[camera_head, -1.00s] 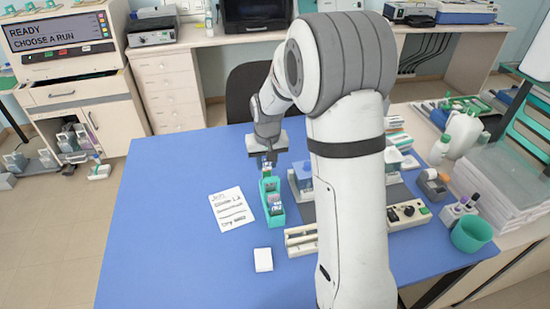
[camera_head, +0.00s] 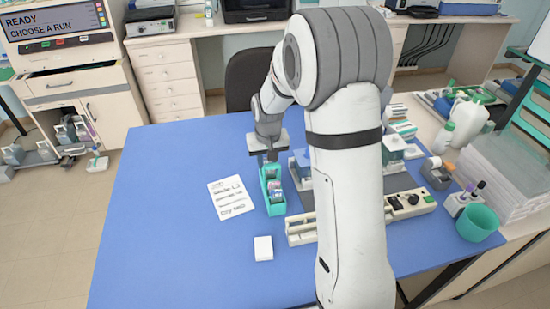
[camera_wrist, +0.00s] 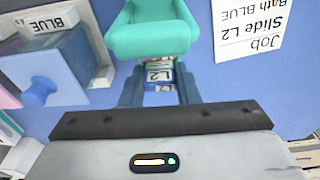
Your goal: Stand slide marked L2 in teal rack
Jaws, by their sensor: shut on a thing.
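The teal rack (camera_head: 264,200) stands on the blue table, with coloured slides showing inside it. In the wrist view its rounded teal end (camera_wrist: 152,38) fills the top middle. My gripper (camera_head: 270,158) is over the far end of the rack, pointing down. In the wrist view my gripper (camera_wrist: 159,98) is shut on the slide marked L2 (camera_wrist: 160,76), whose label shows between the fingers beside the rack's end. The slide's lower part is hidden, so I cannot tell how deep it sits.
A job card (camera_head: 232,198) lies left of the rack and a white block (camera_head: 263,248) in front. A bath labelled BLUE (camera_wrist: 50,75) with a round knob stands close by in the wrist view. The table's left side is clear.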

